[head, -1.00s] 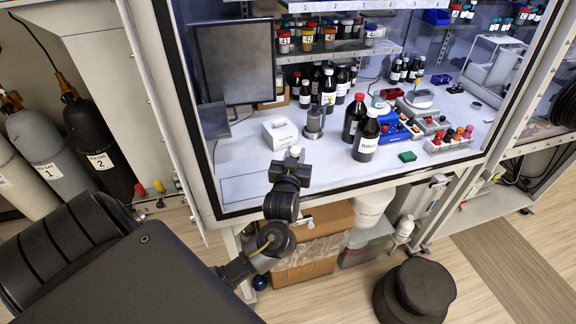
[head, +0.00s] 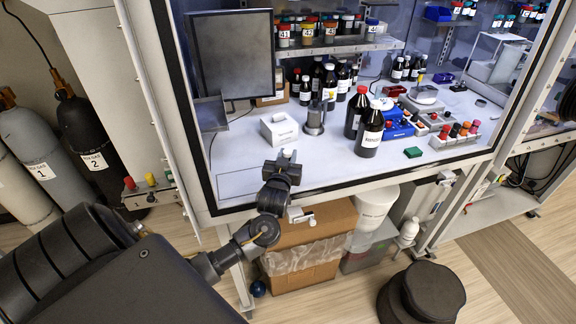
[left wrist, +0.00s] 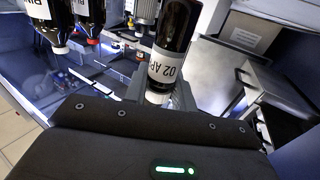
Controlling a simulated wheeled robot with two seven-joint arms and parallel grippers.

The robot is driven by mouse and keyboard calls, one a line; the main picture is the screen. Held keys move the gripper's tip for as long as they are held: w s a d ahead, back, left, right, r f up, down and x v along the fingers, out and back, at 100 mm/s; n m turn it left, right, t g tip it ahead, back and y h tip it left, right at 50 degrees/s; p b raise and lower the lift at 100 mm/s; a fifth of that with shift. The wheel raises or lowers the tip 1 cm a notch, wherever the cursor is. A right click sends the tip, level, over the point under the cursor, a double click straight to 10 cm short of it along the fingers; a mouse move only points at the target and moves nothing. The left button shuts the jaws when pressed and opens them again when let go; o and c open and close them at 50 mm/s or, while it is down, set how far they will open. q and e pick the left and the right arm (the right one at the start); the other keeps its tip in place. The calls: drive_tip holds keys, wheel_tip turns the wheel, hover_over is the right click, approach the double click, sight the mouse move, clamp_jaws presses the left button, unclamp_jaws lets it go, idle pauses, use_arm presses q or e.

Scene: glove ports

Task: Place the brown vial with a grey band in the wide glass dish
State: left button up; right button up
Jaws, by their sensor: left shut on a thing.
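My left gripper (head: 286,158) is at the front edge of the glove box, in front of the white box, and shows small in the head view. In the left wrist view it is shut on a brown vial (left wrist: 178,28), seen close up. The vial has a pale band with dark print reading "02 AP" and a white cap pointing down in the picture, between the fingers. In the head view the vial is too small to make out clearly. I cannot make out the wide glass dish in either view. My right gripper is not in view.
A monitor (head: 232,56) stands behind. The front-left worktop is clear.

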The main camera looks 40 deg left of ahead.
use_arm(q)
drive_tip(key=shift+f, duration=0.45)
drive_tip(key=shift+r, duration=0.15)
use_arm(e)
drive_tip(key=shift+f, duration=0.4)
use_arm(q)
drive_tip(key=shift+s, duration=0.1)
drive_tip(key=shift+f, duration=0.4)
drive_tip(key=o, duration=1)
drive_tip(key=shift+c, duration=0.2)
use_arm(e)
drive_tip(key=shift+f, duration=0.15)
